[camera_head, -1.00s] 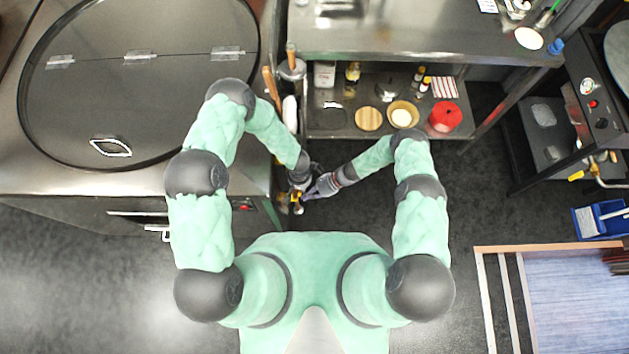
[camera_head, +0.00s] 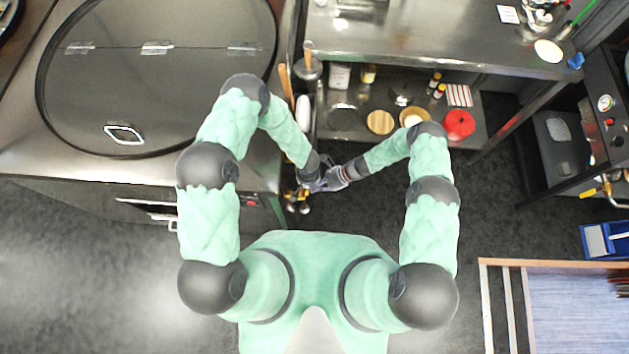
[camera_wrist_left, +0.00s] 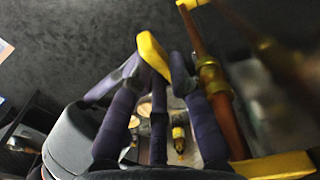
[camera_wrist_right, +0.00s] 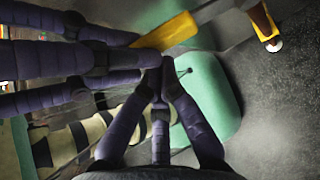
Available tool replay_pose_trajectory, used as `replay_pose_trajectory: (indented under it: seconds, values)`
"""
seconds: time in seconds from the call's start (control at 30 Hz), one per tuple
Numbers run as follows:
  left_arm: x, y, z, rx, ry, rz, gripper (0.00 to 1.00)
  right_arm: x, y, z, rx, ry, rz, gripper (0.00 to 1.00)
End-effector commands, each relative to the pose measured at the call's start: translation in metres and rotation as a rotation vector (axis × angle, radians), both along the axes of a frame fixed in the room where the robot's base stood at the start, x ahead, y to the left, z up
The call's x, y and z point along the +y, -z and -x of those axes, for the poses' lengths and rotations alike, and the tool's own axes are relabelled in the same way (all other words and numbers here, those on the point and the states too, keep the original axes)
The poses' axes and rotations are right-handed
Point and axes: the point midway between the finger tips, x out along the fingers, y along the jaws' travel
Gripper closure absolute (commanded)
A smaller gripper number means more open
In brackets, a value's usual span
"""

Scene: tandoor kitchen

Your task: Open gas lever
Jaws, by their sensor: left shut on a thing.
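A yellow gas lever (camera_wrist_left: 151,54) is between the fingers of my left gripper (camera_wrist_left: 156,62) in the left wrist view; the gripper is shut on it. The same lever (camera_wrist_right: 168,32) shows in the right wrist view, sticking out beside my left fingers. A brass-coloured pipe (camera_wrist_left: 205,70) with a fitting runs just right of the lever. My right gripper (camera_wrist_right: 160,68) has its fingertips together, with nothing seen held, close below the left fingers. In the head view both grippers meet low beside the tandoor counter, largely hiding the lever.
More yellow handles show in the left wrist view (camera_wrist_left: 275,166) and the right wrist view (camera_wrist_right: 262,20). The tandoor counter (camera_head: 75,165) is left. A steel table (camera_head: 420,40) with a loaded lower shelf stands ahead. Dark floor (camera_head: 390,215) is clear to the right.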

Motion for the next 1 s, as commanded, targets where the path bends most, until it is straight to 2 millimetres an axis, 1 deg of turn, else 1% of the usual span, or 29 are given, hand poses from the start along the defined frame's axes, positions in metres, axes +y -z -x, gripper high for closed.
replay_pose_trajectory:
  seconds: [0.03, 0.1, 0.37, 0.4, 0.43, 0.47, 0.87, 1.0]
  values:
    - [0.0000, -0.0006, -0.0026, -0.005, -0.001, 0.000, 1.00, 0.0005, -0.0055, -0.0033, -0.002, 0.001, -0.005, 1.00]
    - [0.0000, -0.0006, -0.0026, -0.005, 0.000, 0.000, 1.00, 0.0008, -0.0084, -0.0044, -0.001, 0.001, -0.007, 1.00]
    - [-0.0005, 0.0001, -0.0021, -0.004, 0.000, 0.001, 1.00, 0.0013, -0.0107, -0.0069, -0.003, 0.002, -0.009, 1.00]
    - [-0.0005, 0.0002, -0.0019, -0.003, 0.000, 0.001, 0.70, 0.0013, -0.0108, -0.0072, -0.004, 0.003, -0.008, 1.00]
    - [-0.0005, 0.0003, -0.0016, -0.003, 0.000, 0.001, 0.61, 0.0013, -0.0108, -0.0071, -0.004, 0.003, -0.008, 1.00]
    - [-0.0005, 0.0004, -0.0012, -0.002, 0.001, 0.001, 0.56, 0.0014, -0.0109, -0.0068, -0.003, 0.002, -0.009, 1.00]
    - [-0.0003, 0.0000, -0.0001, 0.000, 0.001, 0.001, 0.56, 0.0010, -0.0080, -0.0038, 0.000, 0.001, -0.006, 1.00]
    - [-0.0003, -0.0077, -0.0009, -0.002, 0.002, 0.001, 0.56, 0.0009, -0.0077, -0.0035, 0.000, 0.001, -0.005, 1.00]
